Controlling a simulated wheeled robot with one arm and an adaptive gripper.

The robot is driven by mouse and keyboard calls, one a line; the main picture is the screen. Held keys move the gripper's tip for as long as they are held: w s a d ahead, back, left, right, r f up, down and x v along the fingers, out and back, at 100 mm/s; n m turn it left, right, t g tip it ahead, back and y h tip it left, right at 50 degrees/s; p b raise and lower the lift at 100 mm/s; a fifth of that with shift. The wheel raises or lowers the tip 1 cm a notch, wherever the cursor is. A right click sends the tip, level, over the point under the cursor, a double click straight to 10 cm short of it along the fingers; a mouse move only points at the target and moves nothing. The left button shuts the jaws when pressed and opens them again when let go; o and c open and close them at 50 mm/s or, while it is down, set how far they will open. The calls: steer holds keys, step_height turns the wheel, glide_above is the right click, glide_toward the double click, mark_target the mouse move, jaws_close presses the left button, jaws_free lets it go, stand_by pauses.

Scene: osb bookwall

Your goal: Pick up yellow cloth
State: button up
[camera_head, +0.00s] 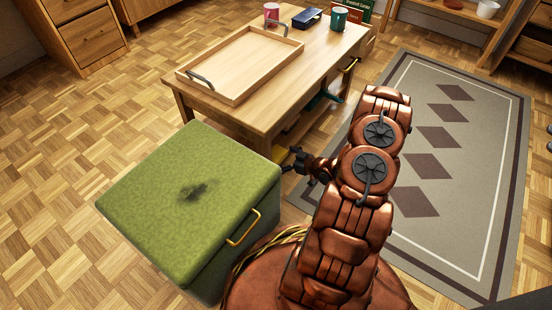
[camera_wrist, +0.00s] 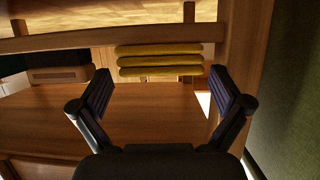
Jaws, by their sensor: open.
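The yellow cloth (camera_wrist: 160,60) is a folded stack of several layers in the wrist view, lying on a wooden board (camera_wrist: 158,104) beneath a wooden rail. My gripper (camera_wrist: 161,88) is open, its two dark fingers spread to the left and right below the cloth in the picture. The cloth appears ahead of the fingertips, with nothing between them. In the head view my gripper (camera_head: 297,162) is beside the near end of the wooden table (camera_head: 262,118), low down. The cloth is not clearly seen there; a small yellow patch shows by the gripper.
A green storage box (camera_head: 150,215) with a brass handle stands left of my arm, close to the table. A wooden tray (camera_head: 240,97), a pink mug (camera_head: 271,12) and a teal mug (camera_head: 338,17) are on the tabletop. A grey rug (camera_head: 455,230) lies to the right.

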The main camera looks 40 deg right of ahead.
steer(key=shift+w+a+f, duration=0.1)
steer(key=shift+w+f, duration=0.05)
steer(key=shift+w, duration=0.25)
steer(key=c, duration=0.8)
steer(key=shift+r+p, duration=0.5)
steer(key=shift+p, duration=0.05)
step_height(320, 180, up, 6)
steer(key=d+p, duration=0.1)
steer(key=p, duration=0.2)
steer(key=shift+w+d+p, duration=0.8)
steer(key=shift+d, duration=2.25)
steer(key=shift+w+d+p, duration=0.75)
steer(key=shift+d, duration=2.35)
steer(key=shift+w+d+p, duration=0.8)
steer(key=shift+d, duration=2.25)
